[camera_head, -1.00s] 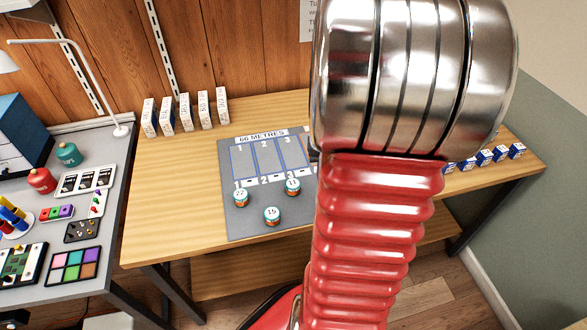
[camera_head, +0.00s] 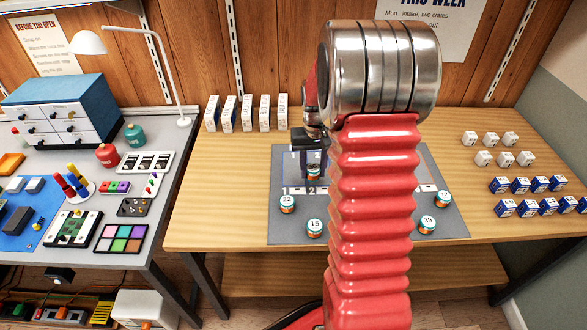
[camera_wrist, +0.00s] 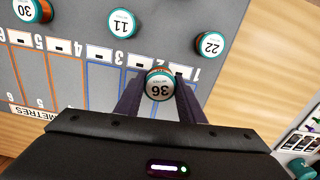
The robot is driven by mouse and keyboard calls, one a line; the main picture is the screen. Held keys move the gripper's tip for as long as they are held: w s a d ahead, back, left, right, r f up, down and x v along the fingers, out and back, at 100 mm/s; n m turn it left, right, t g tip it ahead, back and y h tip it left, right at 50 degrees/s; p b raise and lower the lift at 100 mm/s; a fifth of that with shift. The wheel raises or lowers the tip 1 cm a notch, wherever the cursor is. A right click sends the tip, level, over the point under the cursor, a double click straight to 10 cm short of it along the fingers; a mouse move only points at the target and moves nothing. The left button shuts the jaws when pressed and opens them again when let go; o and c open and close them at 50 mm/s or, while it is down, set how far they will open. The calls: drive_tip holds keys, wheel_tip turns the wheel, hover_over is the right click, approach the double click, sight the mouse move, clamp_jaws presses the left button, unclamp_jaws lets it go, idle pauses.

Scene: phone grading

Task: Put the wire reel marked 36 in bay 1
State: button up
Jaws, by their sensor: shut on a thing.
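The wire reel marked 36 (camera_wrist: 159,86), white-topped with a teal rim, is between the two fingers of my gripper (camera_wrist: 158,98) in the wrist view. My gripper is shut on it. In the head view my gripper (camera_head: 314,170) is over the left part of the grey mat (camera_head: 280,232), around bays 1 and 2. Bay 1 (camera_wrist: 203,87) is partly covered by a finger and shows at the right end of the row in the wrist view. I cannot tell how high the reel is above the mat.
Reel 11 (camera_wrist: 122,22) shows in the wrist view. White boxes (camera_head: 247,112) stand behind; blue boxes (camera_head: 540,184) are at the right.

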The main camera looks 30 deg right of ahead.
drive_tip(key=w+r+m, duration=0.3)
drive_tip(key=w, duration=0.6)
drive_tip(key=shift+w+a+r, duration=0.2)
drive_tip(key=shift+a, duration=0.25)
hover_over(294, 174)
drive_tip(key=shift+a+f, duration=0.1)
drive_tip(key=shift+f, duration=3.05)
drive_tip(key=shift+f, duration=1.85)
